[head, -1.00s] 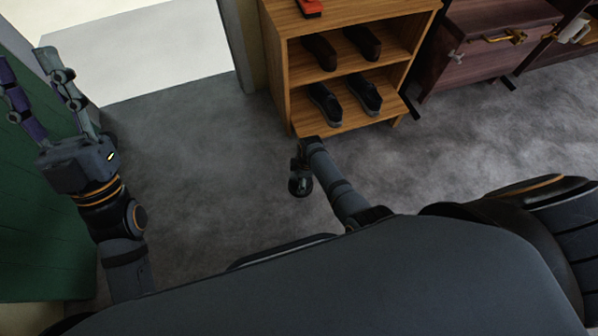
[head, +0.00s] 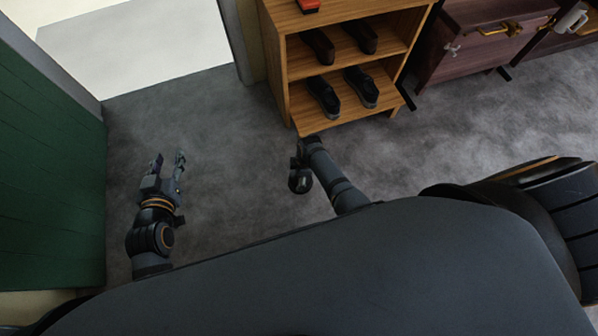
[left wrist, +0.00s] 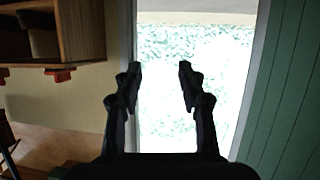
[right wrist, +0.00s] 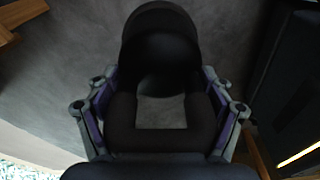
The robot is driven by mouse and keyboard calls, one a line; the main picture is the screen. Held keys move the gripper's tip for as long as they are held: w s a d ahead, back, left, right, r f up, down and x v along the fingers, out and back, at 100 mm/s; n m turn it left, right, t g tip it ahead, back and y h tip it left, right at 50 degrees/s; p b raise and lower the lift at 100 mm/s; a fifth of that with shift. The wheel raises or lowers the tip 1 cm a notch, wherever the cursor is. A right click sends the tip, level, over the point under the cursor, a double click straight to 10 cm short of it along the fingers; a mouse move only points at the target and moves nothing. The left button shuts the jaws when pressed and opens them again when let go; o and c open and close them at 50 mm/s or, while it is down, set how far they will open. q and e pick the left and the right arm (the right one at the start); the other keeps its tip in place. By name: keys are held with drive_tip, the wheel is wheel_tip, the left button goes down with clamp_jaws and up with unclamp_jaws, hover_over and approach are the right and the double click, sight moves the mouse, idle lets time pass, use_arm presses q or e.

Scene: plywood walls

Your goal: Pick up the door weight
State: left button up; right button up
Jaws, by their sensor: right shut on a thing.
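The door weight (right wrist: 160,62) is a black, rounded body with a loop-shaped handle in the right wrist view, and grey floor shows through the loop. My right gripper (right wrist: 162,108) is shut on it, with a finger against each side. My left gripper (head: 167,158) is open and empty over the floor at the left. Its parted fingers also show in the left wrist view (left wrist: 158,75).
A green door (head: 50,165) stands at the left beside a bright doorway (head: 140,50). A wooden shoe rack (head: 345,65) with several dark shoes is ahead. A dark red cabinet (head: 475,50) stands right of it. Grey floor between the door and the rack is clear.

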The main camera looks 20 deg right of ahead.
drive_tip(key=shift+s+a+r+p, duration=0.25)
drive_tip(key=shift+s+r+p, duration=0.55)
drive_tip(key=shift+p, duration=0.35)
drive_tip(key=shift+s+a+p, duration=0.1)
drive_tip(key=shift+s+p, duration=0.25)
drive_tip(key=shift+s+a+r+p, duration=0.15)
drive_tip(key=shift+s+r+p, duration=0.25)
drive_tip(key=shift+s+p, duration=0.4)
use_arm(q)
drive_tip(key=s+f+g, duration=0.9)
drive_tip(key=s+g, duration=0.1)
drive_tip(key=s, duration=0.4)
drive_tip(key=shift+s+f+g+p, duration=0.2)
drive_tip(key=shift+s+g+p, duration=0.1)
drive_tip(key=shift+p, duration=0.1)
use_arm(e)
drive_tip(key=shift+s+a, duration=0.1)
drive_tip(key=shift+s, duration=0.25)
